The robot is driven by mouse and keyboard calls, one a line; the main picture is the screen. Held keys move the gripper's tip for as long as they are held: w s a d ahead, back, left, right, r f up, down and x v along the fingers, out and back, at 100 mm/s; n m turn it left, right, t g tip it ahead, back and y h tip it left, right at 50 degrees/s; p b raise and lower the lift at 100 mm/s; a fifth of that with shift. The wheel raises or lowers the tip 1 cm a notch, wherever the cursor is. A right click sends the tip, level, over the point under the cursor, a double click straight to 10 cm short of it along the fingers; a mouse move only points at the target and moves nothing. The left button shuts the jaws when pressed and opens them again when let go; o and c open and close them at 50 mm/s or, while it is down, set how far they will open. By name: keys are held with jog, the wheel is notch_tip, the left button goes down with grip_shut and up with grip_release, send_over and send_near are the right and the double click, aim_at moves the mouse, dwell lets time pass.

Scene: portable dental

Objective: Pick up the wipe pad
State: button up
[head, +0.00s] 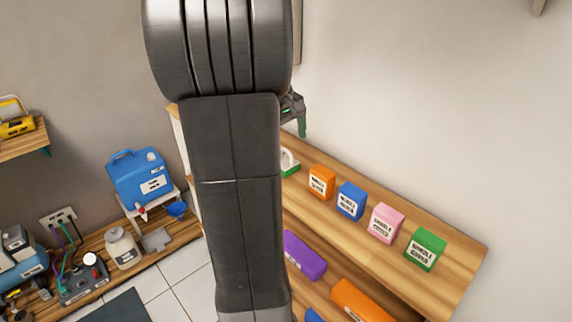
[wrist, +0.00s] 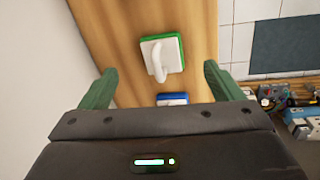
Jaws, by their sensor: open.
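The wipe pad (wrist: 172,48) has a green base, a white top and a white upright handle. It sits on the wooden shelf, ahead of my gripper in the wrist view. In the head view the wipe pad (head: 291,166) shows only in part at the shelf's far end, beside my arm, which hides the rest. My gripper (wrist: 158,80) is open, with its two green fingers wide apart and nothing between them that I can see touching. In the head view only a piece of my gripper (head: 299,116) shows past my arm, above the pad.
A blue and white object (wrist: 172,99) lies near the pad, partly hidden by my gripper. Orange (head: 320,182), blue (head: 351,201), pink (head: 386,222) and green (head: 425,249) boxes line the wooden shelf (head: 465,258). A purple case (head: 304,256) is on a lower shelf.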

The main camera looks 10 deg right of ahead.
jog(key=shift+d+f, duration=0.15)
jog(key=shift+f, duration=0.6)
jog(key=shift+w+d+f, duration=0.1)
jog(key=shift+d+f, duration=0.1)
jog(key=shift+f, duration=1.35)
jog(key=shift+d+f, duration=0.15)
jog(key=shift+f, duration=1.35)
jog(key=shift+c, duration=0.2)
jog(key=c, duration=1)
